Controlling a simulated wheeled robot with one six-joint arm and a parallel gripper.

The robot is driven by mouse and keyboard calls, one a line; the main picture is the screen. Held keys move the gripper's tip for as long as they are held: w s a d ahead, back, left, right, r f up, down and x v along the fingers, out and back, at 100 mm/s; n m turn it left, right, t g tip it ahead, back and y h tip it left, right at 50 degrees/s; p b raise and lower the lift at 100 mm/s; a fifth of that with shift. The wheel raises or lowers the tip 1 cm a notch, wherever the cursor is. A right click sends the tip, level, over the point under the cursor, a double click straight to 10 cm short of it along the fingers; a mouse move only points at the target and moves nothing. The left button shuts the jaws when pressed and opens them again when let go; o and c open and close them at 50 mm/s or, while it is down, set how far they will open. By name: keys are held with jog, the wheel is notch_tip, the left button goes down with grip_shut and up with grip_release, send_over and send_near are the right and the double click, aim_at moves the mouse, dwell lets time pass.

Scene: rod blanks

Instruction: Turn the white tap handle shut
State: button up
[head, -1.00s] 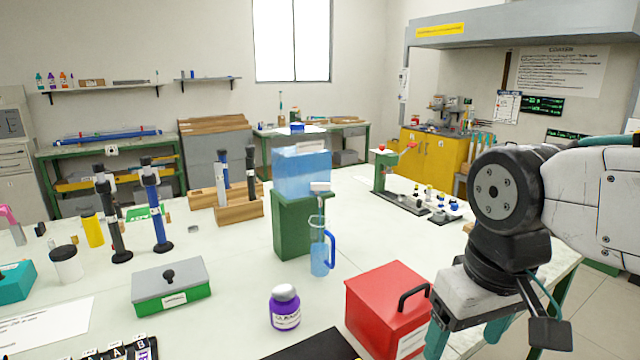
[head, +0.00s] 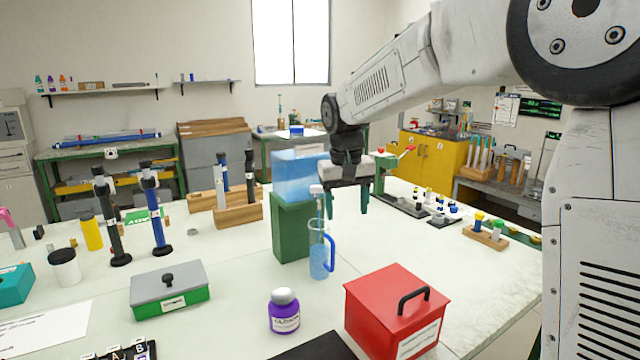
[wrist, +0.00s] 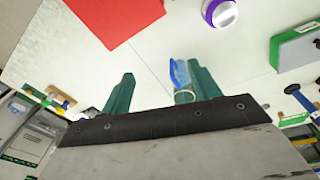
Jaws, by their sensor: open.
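A blue clear-walled tank (head: 298,175) stands on a green block (head: 292,232). The white tap handle (head: 316,189) shows at the tank's right front side, close by my gripper. A clear jug (head: 318,252) with blue liquid and a blue handle stands on the table below the tap. My gripper (head: 347,205) points down with its two green fingers spread, empty, to the right of the tap handle and above the jug. In the wrist view the jug (wrist: 180,74) shows by the right finger of my gripper (wrist: 163,75); the tap handle is not clear there.
A red box (head: 395,312) with a black handle, a purple-labelled jar (head: 284,310) and a green box with a grey lid (head: 170,290) stand in front. A wooden rod rack (head: 235,210) is behind left. Small parts trays (head: 405,203) lie behind right.

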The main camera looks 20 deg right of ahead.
jog(key=m+t, duration=0.1)
jog(key=t, duration=0.1)
send_near(319, 186)
jog(key=s+f, duration=0.4)
jog(key=f, duration=0.2)
jog(key=w+r+m+t, duration=0.1)
jog(key=w+r, duration=0.2)
jog(key=r, duration=0.2)
jog(key=shift+m, duration=0.3)
jog(key=x, duration=0.8)
jog(key=shift+w+r, duration=0.1)
jog(key=shift+w, duration=0.15)
jog(key=c, duration=0.7)
